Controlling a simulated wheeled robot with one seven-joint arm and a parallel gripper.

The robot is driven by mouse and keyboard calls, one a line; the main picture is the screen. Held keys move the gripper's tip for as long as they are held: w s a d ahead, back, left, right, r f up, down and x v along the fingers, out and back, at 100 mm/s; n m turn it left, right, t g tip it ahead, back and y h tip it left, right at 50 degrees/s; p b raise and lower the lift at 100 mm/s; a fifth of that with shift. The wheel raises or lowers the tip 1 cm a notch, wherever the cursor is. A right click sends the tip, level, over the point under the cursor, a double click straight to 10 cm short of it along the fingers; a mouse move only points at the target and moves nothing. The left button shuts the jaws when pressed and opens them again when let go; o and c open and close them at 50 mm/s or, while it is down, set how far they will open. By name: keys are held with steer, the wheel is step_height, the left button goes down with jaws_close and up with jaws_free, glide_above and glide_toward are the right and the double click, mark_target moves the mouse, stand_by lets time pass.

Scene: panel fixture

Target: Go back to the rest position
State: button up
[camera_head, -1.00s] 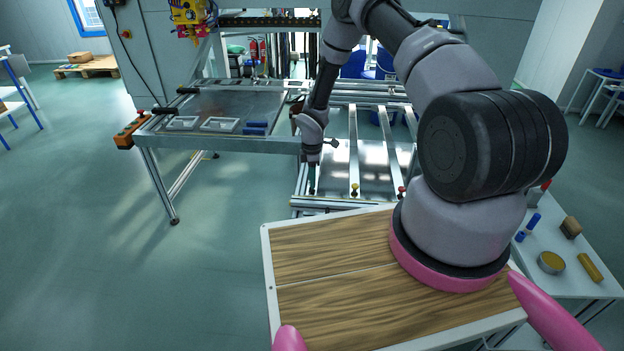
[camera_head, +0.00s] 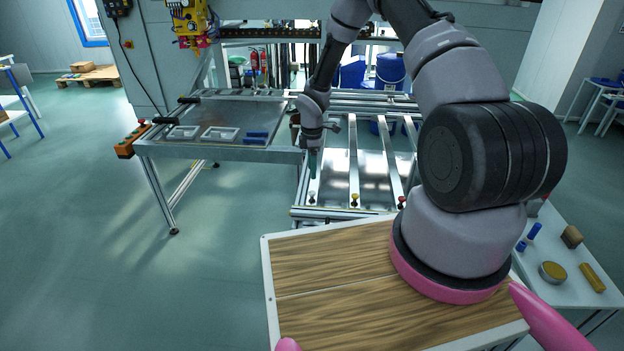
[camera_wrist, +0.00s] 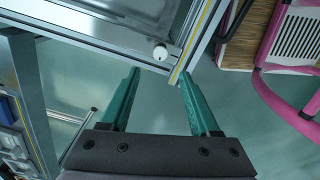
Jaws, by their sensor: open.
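My gripper (camera_head: 312,170) is over the left front part of the panel fixture, with its fingers pointing down. In the wrist view my gripper (camera_wrist: 160,95) shows two green fingers spread apart with nothing between them. The fixture (camera_head: 345,214) is a metal frame with several rails and small coloured knobs along its front edge. In the wrist view a white knob (camera_wrist: 160,52) on the fixture corner lies just beyond the fingertips. Whether the fingers touch the fixture cannot be told.
A metal table (camera_head: 225,143) at the left holds white trays (camera_head: 220,134) and blue parts (camera_head: 256,136). A small side table (camera_head: 575,285) at the right holds a round tin (camera_head: 552,272) and blocks. Open floor (camera_head: 90,240) lies at the left.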

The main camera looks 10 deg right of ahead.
steer(key=shift+r, duration=0.75)
steer(key=shift+r, duration=0.1)
steer(key=s+d+r+m+t, duration=0.1)
steer(key=s+d+r+m, duration=0.15)
steer(key=r, duration=0.85)
steer(key=s+d+r+m+t, duration=0.15)
steer(key=r+m, duration=0.25)
steer(key=r, duration=0.7)
steer(key=s+d+r+m+t, duration=0.1)
steer(key=s+d+r+m, duration=0.2)
steer(key=r, duration=0.8)
steer(key=s+r+m+t+y, duration=0.1)
steer(key=s+r+m+t, duration=0.1)
steer(key=s+r+m, duration=0.4)
steer(key=s+a+r+m+t+y, duration=0.1)
steer(key=s+r+m, duration=0.5)
steer(key=s, duration=1.1)
step_height(320, 180, up, 4)
steer(key=shift+s+r+t, duration=0.1)
steer(key=shift+s+t, duration=0.2)
steer(key=shift+t, duration=0.05)
